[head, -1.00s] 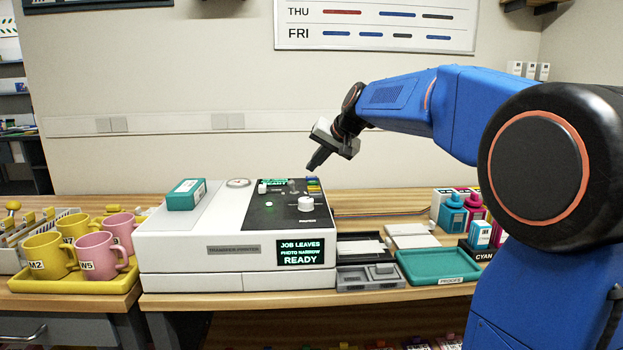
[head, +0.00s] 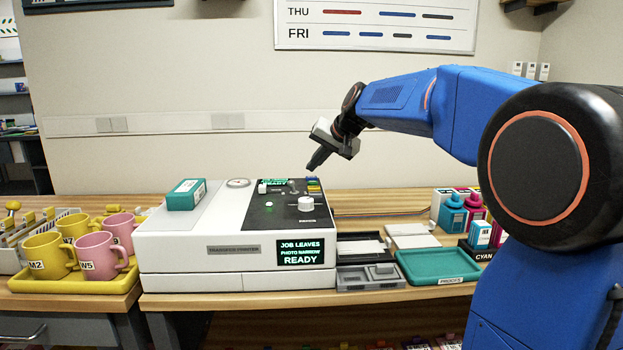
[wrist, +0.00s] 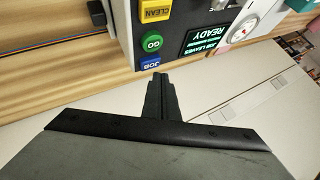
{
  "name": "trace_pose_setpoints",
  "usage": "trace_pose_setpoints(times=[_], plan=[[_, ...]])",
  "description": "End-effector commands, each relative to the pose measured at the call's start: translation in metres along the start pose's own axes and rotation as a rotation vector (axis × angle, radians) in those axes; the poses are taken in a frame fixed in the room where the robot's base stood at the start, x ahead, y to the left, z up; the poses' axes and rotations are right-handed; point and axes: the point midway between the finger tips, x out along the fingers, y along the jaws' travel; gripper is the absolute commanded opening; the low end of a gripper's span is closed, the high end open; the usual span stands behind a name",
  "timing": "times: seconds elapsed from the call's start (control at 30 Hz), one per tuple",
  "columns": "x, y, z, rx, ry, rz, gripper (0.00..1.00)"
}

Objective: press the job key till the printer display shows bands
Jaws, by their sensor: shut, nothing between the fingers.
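The white printer (head: 190,250) stands on the bench with a dark control panel on its top right. Its front display (head: 306,252) reads "JOB LEAVES, PHOTO NARROW, READY". In the wrist view a blue JOB key (wrist: 150,64) sits in a column below the green GO key (wrist: 152,43) and the yellow CLEAN key (wrist: 156,11). A second display (wrist: 208,36) beside them also reads JOB LEAVES and READY. My gripper (head: 313,168) is shut and empty, pointing down above the keys. In the wrist view its fingertips (wrist: 159,77) appear just beside the JOB key; I cannot tell whether they touch it.
A white knob (head: 306,204) stands up from the panel. A teal box (head: 186,195) lies on the printer's top left. Yellow and pink mugs (head: 95,256) stand on a yellow tray at left. A teal tray (head: 438,265) and ink bottles (head: 453,215) are at right.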

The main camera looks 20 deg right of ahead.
Motion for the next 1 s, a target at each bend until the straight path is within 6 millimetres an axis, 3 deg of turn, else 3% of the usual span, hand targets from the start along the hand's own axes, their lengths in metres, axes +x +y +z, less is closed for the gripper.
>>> trace_pose_setpoints(times=[1.0], plan=[[0.0065, 0.0047, 0.0048, 0.0, 0.0, 0.0, 0.0]])
